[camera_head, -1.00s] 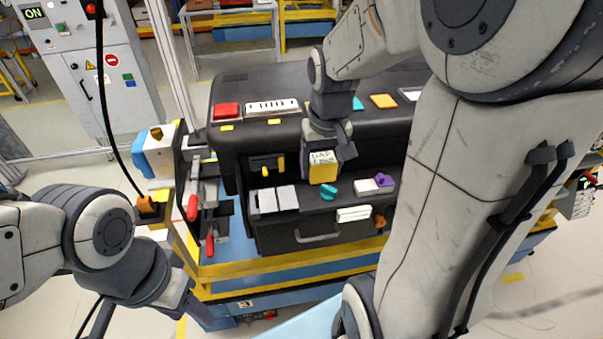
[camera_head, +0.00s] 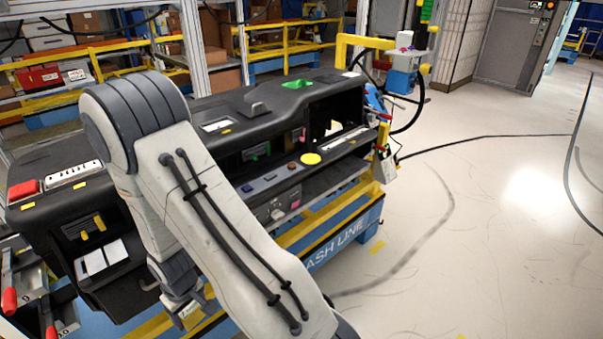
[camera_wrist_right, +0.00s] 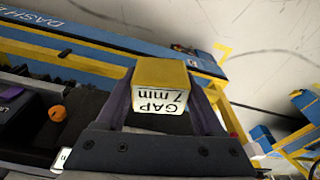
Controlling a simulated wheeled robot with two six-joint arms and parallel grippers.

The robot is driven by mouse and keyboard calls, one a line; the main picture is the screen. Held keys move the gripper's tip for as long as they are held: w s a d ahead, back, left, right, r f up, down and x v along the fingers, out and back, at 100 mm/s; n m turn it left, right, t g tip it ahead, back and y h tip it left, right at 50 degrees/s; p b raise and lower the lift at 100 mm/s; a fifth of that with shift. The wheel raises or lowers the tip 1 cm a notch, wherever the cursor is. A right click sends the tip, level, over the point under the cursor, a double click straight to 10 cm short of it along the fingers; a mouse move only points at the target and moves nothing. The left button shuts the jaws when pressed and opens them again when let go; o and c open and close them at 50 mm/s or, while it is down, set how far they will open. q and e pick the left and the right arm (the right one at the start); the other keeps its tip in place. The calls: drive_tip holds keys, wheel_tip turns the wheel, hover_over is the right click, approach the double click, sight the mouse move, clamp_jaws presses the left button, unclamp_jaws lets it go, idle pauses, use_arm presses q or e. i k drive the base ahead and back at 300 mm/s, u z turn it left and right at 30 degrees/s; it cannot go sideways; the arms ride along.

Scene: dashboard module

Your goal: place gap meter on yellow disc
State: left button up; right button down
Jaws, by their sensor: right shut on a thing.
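The yellow disc (camera_head: 311,158) lies flat on the dashboard's ledge, right of the middle in the head view. My right gripper (camera_head: 192,310) hangs low in front of the dashboard, left of the disc and well apart from it. In the right wrist view, my right gripper (camera_wrist_right: 165,100) is shut on the gap meter (camera_wrist_right: 161,76), a block with a yellow face and a white face marked "GAP 7mm". In the head view the gap meter is mostly hidden by my right arm. My left gripper is out of view.
The black dashboard (camera_head: 240,105) stands on a blue and yellow bench (camera_head: 335,240). Dark and coloured buttons sit on the ledge left of the disc. A green piece (camera_head: 297,84) lies on top. A yellow-armed fixture (camera_head: 365,42) stands behind its right end. The floor at right is open.

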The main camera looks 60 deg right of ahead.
sight(310, 158)
drive_tip(key=z, duration=0.45)
drive_tip(key=k, duration=0.55)
drive_tip(key=z, duration=1.1)
drive_tip(key=i, duration=1.25)
drive_tip(key=u, duration=0.4)
